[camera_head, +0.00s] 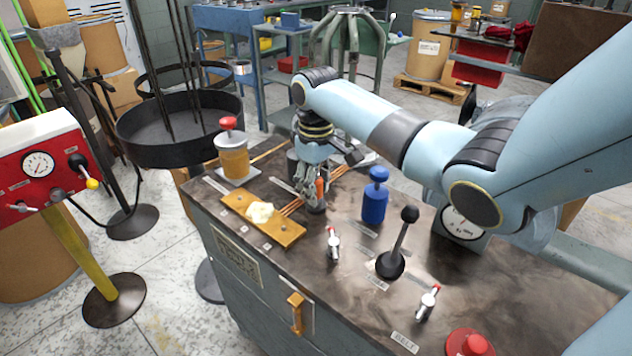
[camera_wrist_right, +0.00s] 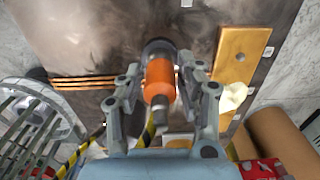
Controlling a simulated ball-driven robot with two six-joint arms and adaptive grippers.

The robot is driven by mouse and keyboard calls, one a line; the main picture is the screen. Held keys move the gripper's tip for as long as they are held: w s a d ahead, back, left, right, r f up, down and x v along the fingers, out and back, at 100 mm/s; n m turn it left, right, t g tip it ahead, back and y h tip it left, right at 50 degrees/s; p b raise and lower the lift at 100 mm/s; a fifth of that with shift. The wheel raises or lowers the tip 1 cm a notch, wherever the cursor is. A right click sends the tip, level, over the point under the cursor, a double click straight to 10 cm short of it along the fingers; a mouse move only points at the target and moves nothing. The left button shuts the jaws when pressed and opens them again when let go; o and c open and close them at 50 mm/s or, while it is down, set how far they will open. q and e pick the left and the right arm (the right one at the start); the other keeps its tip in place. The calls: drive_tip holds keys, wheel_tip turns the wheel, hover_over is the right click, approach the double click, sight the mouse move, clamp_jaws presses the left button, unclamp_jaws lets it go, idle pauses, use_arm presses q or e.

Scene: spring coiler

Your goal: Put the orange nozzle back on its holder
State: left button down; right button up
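The orange nozzle (camera_wrist_right: 160,78) stands between the two fingers of my right gripper (camera_wrist_right: 161,68), its grey metal tip pointing toward the wrist camera. The fingers lie close against both sides of it and look shut on it. In the head view, the right gripper (camera_head: 312,187) points down near the far edge of the bench, with a bit of the orange nozzle (camera_head: 320,187) between its fingers. A dark round holder (camera_wrist_right: 158,47) is at the nozzle's far end; whether the nozzle is seated in it I cannot tell. My left gripper is not in view.
A red gauge panel (camera_head: 35,165) stands at left.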

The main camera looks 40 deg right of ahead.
drive_tip(key=shift+o, duration=1.4)
drive_tip(key=shift+r, duration=0.1)
wheel_tip(320, 180, up, 11)
drive_tip(key=shift+f, duration=0.2)
wheel_tip(320, 180, up, 14)
drive_tip(key=p, duration=1.8)
